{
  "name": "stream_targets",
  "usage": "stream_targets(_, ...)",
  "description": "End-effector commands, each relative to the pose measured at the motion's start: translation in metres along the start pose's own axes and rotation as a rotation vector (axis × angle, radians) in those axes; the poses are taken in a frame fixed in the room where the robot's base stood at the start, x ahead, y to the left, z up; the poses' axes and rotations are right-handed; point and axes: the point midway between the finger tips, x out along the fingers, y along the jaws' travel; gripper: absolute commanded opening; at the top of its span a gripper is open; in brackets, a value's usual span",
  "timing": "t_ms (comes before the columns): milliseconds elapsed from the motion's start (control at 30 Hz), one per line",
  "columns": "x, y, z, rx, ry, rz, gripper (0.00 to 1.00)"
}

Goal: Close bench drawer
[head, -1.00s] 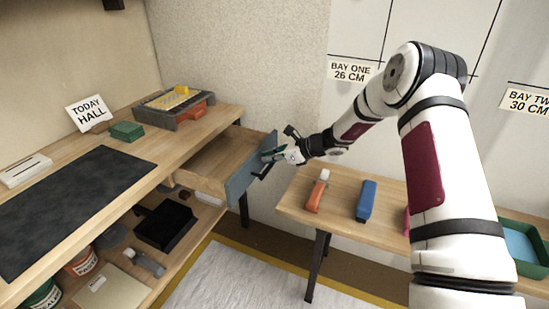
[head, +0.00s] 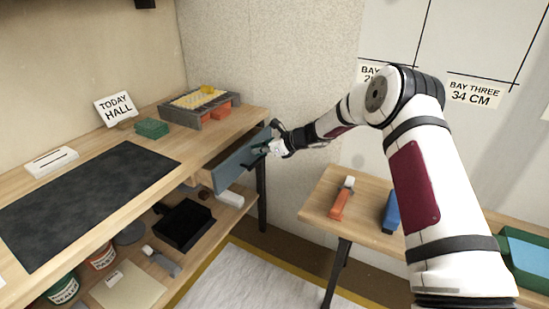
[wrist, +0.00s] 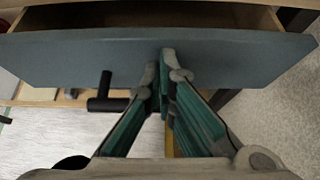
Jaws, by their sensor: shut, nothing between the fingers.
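The bench drawer has a blue-grey front (head: 232,168) under the right end of the workbench (head: 215,135). It stands partly out, and a strip of its wooden inside shows behind the front in the wrist view. The drawer front (wrist: 70,58) spans the wrist view, with a black handle (wrist: 106,96) low on its face, left of the fingers. My gripper (head: 262,150) is shut and empty, its fingertips at the front, right of the handle. In the wrist view the fingertips (wrist: 161,65) overlap the front's face and appear to touch it.
A side table (head: 325,205) at right holds an orange tool (head: 341,200) and a blue one (head: 391,212). A black tray (head: 184,222) sits on the shelf below the drawer. A tool box (head: 198,105) stands on the bench above.

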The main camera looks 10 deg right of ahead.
Motion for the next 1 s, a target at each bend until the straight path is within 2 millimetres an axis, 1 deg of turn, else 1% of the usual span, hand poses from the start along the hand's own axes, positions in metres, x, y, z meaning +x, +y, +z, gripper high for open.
stream_targets(33, 0.010, 0.001, 0.004, -0.004, -0.001, 0.001, 0.00)
stream_targets(100, 0.019, 0.001, 0.009, -0.003, 0.000, 0.001, 0.00)
stream_targets(200, 0.027, 0.000, 0.015, -0.002, 0.000, 0.000, 0.00)
stream_targets(333, 0.033, 0.000, 0.019, -0.002, 0.000, 0.000, 0.00)
stream_targets(767, 0.033, 0.000, 0.020, 0.000, 0.000, 0.000, 0.00)
stream_targets(867, 0.031, -0.001, 0.021, -0.001, 0.000, 0.000, 0.00)
stream_targets(1000, 0.022, -0.002, 0.024, -0.001, 0.000, 0.000, 0.00)
